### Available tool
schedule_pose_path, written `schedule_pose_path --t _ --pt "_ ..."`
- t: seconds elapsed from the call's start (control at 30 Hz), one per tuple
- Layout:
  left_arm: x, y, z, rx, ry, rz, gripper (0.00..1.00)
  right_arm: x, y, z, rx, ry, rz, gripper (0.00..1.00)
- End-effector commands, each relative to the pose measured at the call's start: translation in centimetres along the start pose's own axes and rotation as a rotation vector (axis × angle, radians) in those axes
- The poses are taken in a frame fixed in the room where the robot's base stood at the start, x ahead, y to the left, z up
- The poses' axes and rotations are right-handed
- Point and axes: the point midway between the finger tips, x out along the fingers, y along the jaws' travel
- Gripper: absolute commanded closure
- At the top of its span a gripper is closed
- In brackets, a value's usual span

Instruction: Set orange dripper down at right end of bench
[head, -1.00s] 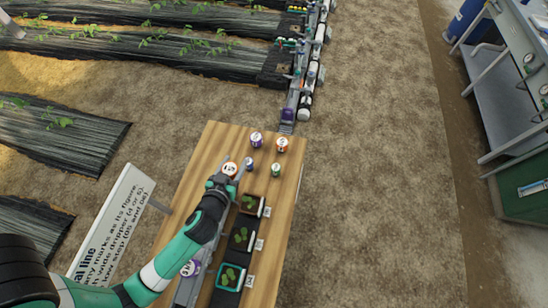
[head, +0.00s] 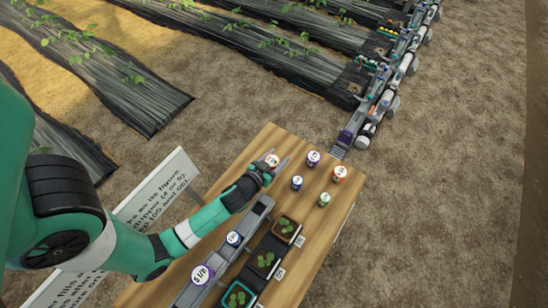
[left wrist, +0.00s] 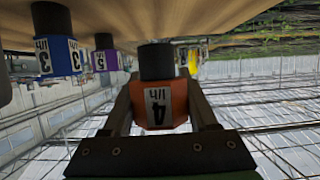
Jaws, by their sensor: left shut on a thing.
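A second orange dripper (head: 339,172) stands apart to the right. My right gripper is not in view.
Purple (head: 313,158), blue (head: 296,183) and green (head: 351,200) drippers stand near the held one. A grey rail (head: 220,253) holds a blue and a purple dripper. Potted seedlings (head: 263,262) line the bench's right side. A sign (head: 160,190) stands at left.

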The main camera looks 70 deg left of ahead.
Motion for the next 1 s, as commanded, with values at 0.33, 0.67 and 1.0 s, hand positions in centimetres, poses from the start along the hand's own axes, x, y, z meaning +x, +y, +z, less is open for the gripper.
schedule_pose_path --t 0.33,0.67,1.0 --pt "1.2 -0.3 1.7 0.000 0.000 0.002 0.95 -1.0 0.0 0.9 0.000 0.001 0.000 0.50" --pt "2.0 -0.7 4.0 -0.002 0.000 -0.005 0.95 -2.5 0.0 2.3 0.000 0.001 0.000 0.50" --pt "2.1 -0.7 4.4 -0.002 -0.001 -0.005 0.19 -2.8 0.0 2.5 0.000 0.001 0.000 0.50"
